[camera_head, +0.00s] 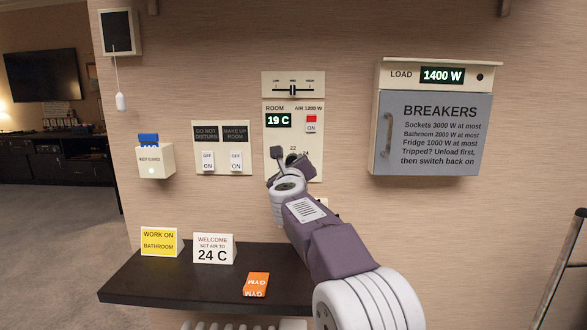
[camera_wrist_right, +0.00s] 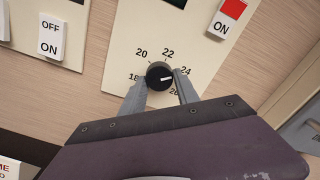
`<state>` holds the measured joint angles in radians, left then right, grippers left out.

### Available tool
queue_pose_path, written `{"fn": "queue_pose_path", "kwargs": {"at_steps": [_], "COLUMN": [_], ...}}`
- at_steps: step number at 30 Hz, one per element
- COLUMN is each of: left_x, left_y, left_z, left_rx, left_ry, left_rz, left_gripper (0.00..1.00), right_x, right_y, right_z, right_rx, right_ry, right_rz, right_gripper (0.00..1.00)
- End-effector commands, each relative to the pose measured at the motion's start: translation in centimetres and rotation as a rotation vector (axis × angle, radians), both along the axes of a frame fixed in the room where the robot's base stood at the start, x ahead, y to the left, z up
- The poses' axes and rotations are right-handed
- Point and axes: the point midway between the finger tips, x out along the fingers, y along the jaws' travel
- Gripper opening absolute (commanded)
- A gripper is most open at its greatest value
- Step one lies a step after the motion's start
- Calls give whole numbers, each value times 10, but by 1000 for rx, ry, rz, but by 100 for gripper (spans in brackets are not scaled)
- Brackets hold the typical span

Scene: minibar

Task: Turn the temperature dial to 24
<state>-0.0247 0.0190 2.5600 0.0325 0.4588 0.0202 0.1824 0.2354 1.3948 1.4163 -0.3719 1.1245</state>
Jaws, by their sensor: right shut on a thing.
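The temperature dial (camera_wrist_right: 159,73) is a round black knob with a white mark, on the cream air panel (camera_head: 308,136). Numbers 18 to 26 surround it. In the right wrist view the white mark points right, close to 24; the exact reading is hard to tell. My right gripper (camera_wrist_right: 160,84) is shut on the dial, one finger on each side. In the head view the right gripper (camera_head: 276,165) covers the dial. The panel's display (camera_head: 278,120) reads 19 C. My left gripper is in neither view.
A red-topped ON switch (camera_head: 311,123) and a low-med-high slider (camera_head: 292,90) are on the wall above the dial. Two rocker switches (camera_head: 222,160) are to the left. The breaker box (camera_head: 432,125) is right.

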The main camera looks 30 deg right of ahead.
Motion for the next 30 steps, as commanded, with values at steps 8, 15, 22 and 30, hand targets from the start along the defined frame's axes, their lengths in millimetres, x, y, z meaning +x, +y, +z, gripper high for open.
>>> {"fn": "queue_pose_path", "kwargs": {"at_steps": [8, 15, 22, 30], "left_x": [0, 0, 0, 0], "left_y": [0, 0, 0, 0], "left_z": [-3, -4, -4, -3], "left_rx": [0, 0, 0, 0], "left_ry": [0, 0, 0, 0], "left_rz": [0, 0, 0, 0], "left_gripper": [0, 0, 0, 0], "right_x": [1, 1, 1, 0], "right_y": [0, 0, 0, 0], "right_z": [-2, -2, -2, -1], "right_rx": [65, 78, 78, 76], "right_ry": [-37, -43, -43, -44], "right_rz": [1, 0, 0, 0], "right_gripper": [0, 0, 0, 57]}}
